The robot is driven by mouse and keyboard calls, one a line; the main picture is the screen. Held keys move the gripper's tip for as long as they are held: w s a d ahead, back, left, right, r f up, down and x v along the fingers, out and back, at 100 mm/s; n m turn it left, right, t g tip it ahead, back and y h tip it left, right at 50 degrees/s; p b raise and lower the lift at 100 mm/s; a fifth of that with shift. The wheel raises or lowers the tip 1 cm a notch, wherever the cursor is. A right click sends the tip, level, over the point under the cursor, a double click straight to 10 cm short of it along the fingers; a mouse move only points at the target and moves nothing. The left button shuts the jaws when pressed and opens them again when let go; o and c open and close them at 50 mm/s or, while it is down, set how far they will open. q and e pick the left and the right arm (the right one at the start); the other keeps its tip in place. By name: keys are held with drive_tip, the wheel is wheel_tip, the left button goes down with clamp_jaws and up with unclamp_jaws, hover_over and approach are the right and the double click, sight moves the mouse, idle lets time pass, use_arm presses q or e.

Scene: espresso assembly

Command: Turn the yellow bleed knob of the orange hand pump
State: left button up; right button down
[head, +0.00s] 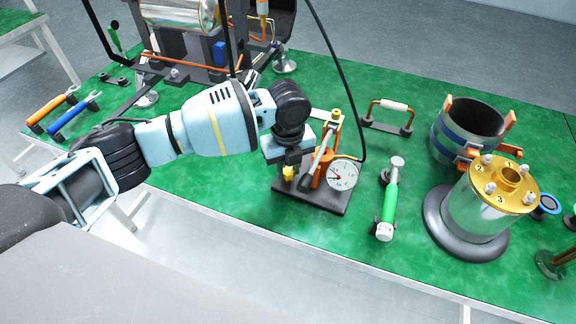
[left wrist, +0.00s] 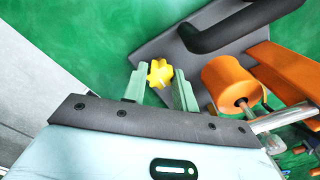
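The orange hand pump (head: 321,170) stands on a dark base plate (head: 322,201) with a round white gauge (head: 343,175). The yellow bleed knob (head: 289,173) is low on the pump's left side, just below my left gripper (head: 288,167). In the left wrist view the lobed yellow knob (left wrist: 159,74) shows between the tips of the two pale green fingers (left wrist: 160,82). The fingers stand apart on either side of it with little room; firm contact cannot be made out. The orange pump body (left wrist: 232,84) is to the right there. My right gripper is out of view.
A green-handled tool (head: 389,205) lies right of the pump on the green table. Further right stand a brass-topped cylinder (head: 475,208) and a banded dark ring (head: 468,132). A black hose (head: 350,75) arches above the pump. A machine frame (head: 190,70) stands behind my left arm.

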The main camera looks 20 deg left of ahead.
use_arm(q)
drive_tip(key=c, duration=0.3)
